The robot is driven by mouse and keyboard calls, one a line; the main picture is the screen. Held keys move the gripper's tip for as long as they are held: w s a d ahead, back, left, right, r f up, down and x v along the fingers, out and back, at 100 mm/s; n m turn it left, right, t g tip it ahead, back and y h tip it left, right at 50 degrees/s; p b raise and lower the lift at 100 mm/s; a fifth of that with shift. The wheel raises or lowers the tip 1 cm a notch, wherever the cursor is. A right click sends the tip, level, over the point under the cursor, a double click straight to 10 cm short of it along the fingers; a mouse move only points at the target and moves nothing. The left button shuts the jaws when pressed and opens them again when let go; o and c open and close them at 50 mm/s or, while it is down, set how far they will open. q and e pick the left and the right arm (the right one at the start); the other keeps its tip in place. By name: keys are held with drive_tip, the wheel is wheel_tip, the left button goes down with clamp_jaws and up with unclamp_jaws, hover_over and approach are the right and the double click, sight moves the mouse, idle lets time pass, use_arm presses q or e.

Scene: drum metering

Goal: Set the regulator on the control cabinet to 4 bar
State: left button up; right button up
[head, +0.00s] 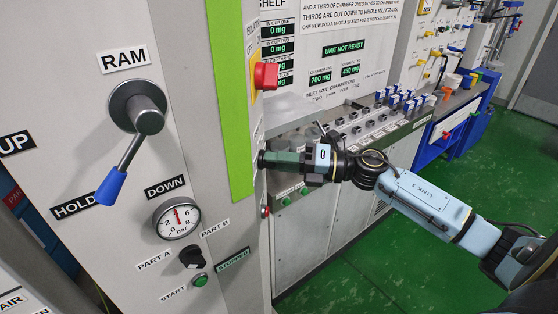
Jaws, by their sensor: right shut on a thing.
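The control cabinet (190,110) fills the left side of the head view. On its front is a round white pressure gauge (177,217) marked in bar, with a red needle standing nearly upright, close to the 4 mark at the top. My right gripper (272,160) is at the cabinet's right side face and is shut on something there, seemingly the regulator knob. The jaws hide most of that knob, so its shape and setting cannot be read. My left gripper is not in view.
A ram lever (125,165) with a blue grip, a black selector knob (193,258) and a green start button (200,280) are on the cabinet front. A red knob (265,76) juts out above my gripper. A switch-covered bench (350,130) stands behind. Green floor is clear at right.

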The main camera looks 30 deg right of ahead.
drive_tip(key=o, duration=1)
drive_tip(key=shift+c, duration=0.2)
drive_tip(key=shift+d, duration=0.1)
drive_tip(key=b+v, duration=0.2)
drive_tip(key=v, duration=1.1)
drive_tip(key=shift+d, duration=0.15)
